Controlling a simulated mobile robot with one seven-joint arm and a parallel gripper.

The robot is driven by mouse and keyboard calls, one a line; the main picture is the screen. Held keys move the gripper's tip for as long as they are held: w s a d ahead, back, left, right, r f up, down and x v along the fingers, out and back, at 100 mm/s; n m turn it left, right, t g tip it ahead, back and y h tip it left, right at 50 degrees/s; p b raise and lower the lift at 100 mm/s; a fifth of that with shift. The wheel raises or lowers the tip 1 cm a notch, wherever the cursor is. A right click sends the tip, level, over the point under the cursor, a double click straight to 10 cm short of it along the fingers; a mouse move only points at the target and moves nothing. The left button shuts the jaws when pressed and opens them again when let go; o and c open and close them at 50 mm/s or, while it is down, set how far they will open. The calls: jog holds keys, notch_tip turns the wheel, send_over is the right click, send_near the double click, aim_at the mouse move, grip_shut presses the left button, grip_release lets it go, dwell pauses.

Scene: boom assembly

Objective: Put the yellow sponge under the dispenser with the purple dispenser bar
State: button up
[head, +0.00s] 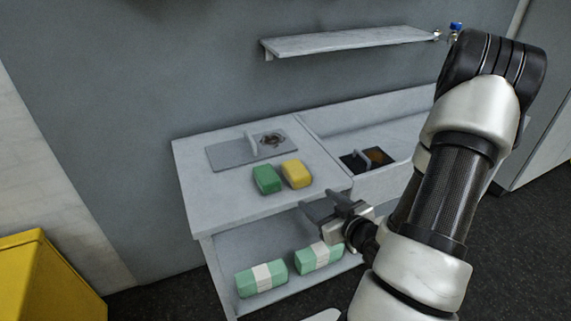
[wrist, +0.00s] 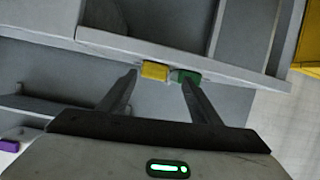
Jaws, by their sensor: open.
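The yellow sponge (head: 297,174) lies on the grey counter (head: 215,210), right beside a green sponge (head: 267,179). The yellow sponge also shows in the wrist view (wrist: 154,71), between my fingertips in the picture but beyond them, with the green one (wrist: 187,76) beside it. My gripper (head: 318,203) is open and empty, at the counter's front edge, short of the sponges. Its fingers also show in the wrist view (wrist: 158,78). A small purple piece (wrist: 9,145) is at the lower left of the wrist view; I cannot tell if it is the dispenser bar. No dispenser is clearly recognisable.
Two green-and-white packs (head: 262,278) sit on the lower shelf. A metal plate (head: 228,155) with a handle lies at the counter's back. A black square piece (head: 350,162) is in the sink area on the right. A wall shelf (head: 345,42) hangs above. A yellow box (head: 45,285) stands left.

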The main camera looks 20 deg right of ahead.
jog(key=s+m+t, duration=0.1)
jog(key=s+t, duration=0.1)
jog(key=b, duration=1.3)
send_near(296, 169)
notch_tip(296, 169, down, 2)
jog(key=shift+s+f, duration=0.1)
jog(key=shift+s, duration=0.05)
jog(key=w, duration=0.5)
jog(key=shift+w+a, duration=0.1)
jog(key=shift+a, duration=0.1)
jog(key=w+b, duration=0.1)
jog(key=w, duration=0.4)
jog(key=c, duration=0.9)
